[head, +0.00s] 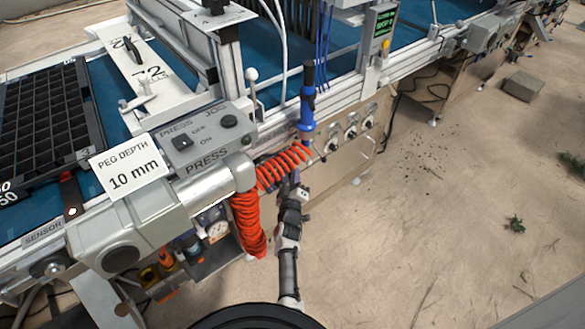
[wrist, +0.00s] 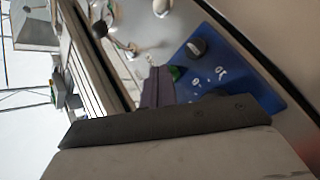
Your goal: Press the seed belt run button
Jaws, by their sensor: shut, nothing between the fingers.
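In the wrist view, a blue control panel (wrist: 232,68) carries a black knob (wrist: 196,47) and white markings too small to read. A green button (wrist: 176,72) on it is partly hidden behind my gripper's fingertips. My gripper (wrist: 158,86) is shut and empty, its tips right beside or over the green button. I cannot tell if they touch it. In the head view, my gripper (head: 292,181) is at the machine's front side, just below the orange coiled hose, partly hidden. The blue panel is not clearly seen there, and no seed belt label is readable.
The orange coiled hose (head: 249,222) hangs close to my arm, with a blue-handled tool (head: 307,98) above it. Several knobs (head: 350,133) line the machine's side to the right. A press box (head: 203,136) stands at the left. The floor at the right is mostly clear.

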